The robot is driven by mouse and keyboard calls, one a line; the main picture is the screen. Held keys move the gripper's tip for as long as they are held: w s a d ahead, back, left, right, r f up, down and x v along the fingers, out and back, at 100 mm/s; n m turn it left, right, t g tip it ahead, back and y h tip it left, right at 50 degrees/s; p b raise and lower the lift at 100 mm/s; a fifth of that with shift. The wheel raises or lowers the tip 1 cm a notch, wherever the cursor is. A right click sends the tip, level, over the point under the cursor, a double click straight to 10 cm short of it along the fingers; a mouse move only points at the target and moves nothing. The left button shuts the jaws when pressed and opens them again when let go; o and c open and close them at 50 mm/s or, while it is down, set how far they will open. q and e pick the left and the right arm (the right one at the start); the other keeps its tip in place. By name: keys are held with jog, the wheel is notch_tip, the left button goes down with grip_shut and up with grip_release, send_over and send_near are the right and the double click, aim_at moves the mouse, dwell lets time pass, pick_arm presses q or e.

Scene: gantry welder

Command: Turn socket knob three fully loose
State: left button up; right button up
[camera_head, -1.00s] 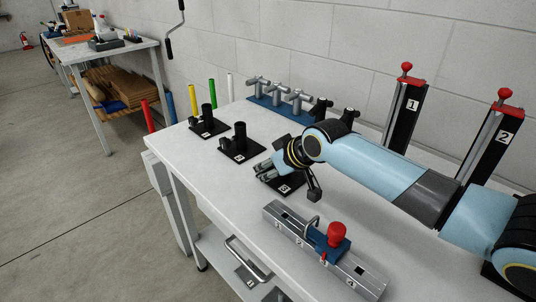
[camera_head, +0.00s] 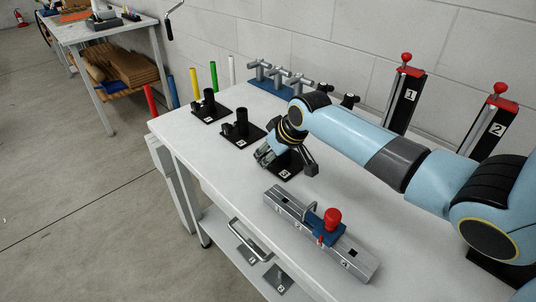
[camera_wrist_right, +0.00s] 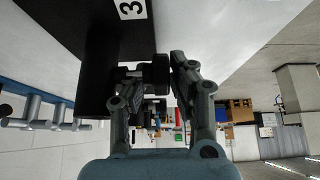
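Socket three is a black fixture on a black base plate (camera_head: 289,171), mostly hidden behind my right gripper in the head view. In the right wrist view its plate (camera_wrist_right: 88,35) carries a white label "3". My right gripper (camera_head: 263,156) is at the left side of this fixture. In the right wrist view, a dark round knob-like part (camera_wrist_right: 160,74) shows between the two fingers of my right gripper, close to the right fingertip. I cannot tell whether both fingers press on it. My left gripper is not in view.
Two similar black sockets (camera_head: 242,133) (camera_head: 210,109) stand farther left. A metal rail with a red knob (camera_head: 332,219) lies in front. Grey T-shaped parts on a blue base (camera_head: 276,88) and posts "1" (camera_head: 404,92) and "2" (camera_head: 489,125) stand along the wall.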

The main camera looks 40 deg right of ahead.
jog(key=v, duration=1.2)
